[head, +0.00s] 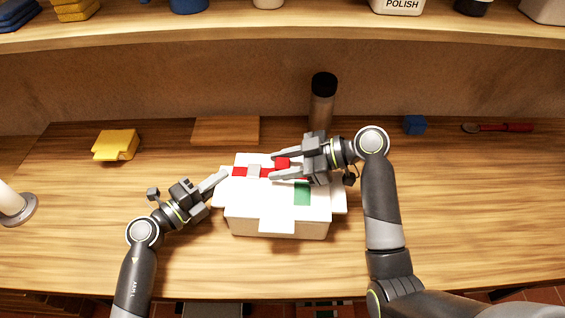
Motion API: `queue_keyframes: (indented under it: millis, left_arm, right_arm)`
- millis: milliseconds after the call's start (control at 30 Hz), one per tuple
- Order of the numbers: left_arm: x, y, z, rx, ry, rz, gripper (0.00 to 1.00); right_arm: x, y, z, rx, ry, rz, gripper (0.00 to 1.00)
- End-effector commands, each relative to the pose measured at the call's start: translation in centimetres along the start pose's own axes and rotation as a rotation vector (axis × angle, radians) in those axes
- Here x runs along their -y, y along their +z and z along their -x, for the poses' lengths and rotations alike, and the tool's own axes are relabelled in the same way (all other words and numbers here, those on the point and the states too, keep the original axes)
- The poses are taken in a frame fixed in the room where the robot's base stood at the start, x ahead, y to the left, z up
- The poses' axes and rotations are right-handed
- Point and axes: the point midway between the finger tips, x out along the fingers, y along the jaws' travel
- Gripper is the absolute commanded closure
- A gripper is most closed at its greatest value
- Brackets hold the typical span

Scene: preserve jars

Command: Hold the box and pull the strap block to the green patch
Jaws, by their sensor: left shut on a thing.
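The white box (279,223) stands mid-table, with flaps spreading from its top. A red strap (239,172) runs across the top, with a small pale piece (254,170) on it. A red strap block (282,163) sits right of that piece. The green patch (302,194) is on the top, right and nearer. My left gripper (222,176) is shut on the box's left edge; the exact contact is small and partly hidden. My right gripper (271,166) is above the box, its fingers apart on either side of the strap block. Whether they touch it is unclear.
A wooden board (226,131), yellow block (116,144), blue cube (414,125) and red-handled tool (500,127) lie towards the back. A candle holder (16,210) is far left. A loaded shelf (230,38) spans the back. The right front is clear.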

Motion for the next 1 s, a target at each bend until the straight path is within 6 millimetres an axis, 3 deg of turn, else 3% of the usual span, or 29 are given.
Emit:
queue_keyframes:
  millis: [33, 300, 467, 800, 1000]
  left_arm:
    - [-0.6, 0.0, 0.1, 0.001, 0.012, 0.002, 1.00]
    - [-0.6, 0.0, 0.1, 0.001, 0.012, 0.002, 1.00]
    - [-0.6, 0.0, 0.1, 0.001, 0.012, 0.002, 1.00]
    - [-0.6, 0.0, 0.2, 0.001, 0.012, 0.002, 1.00]
    - [-0.6, 0.0, 0.2, 0.002, 0.012, 0.002, 1.00]
  right_arm:
    - [0.0, 0.1, 0.0, 0.000, 0.000, 0.000, 0.68]
    - [0.0, 0.1, 0.0, 0.000, 0.000, 0.000, 1.00]
    - [0.0, 0.2, 0.2, 0.001, 0.001, 0.000, 1.00]
    - [-0.1, 1.8, 4.1, 0.003, 0.002, 0.002, 1.00]
    - [0.0, 1.9, 4.6, 0.002, 0.001, 0.002, 1.00]
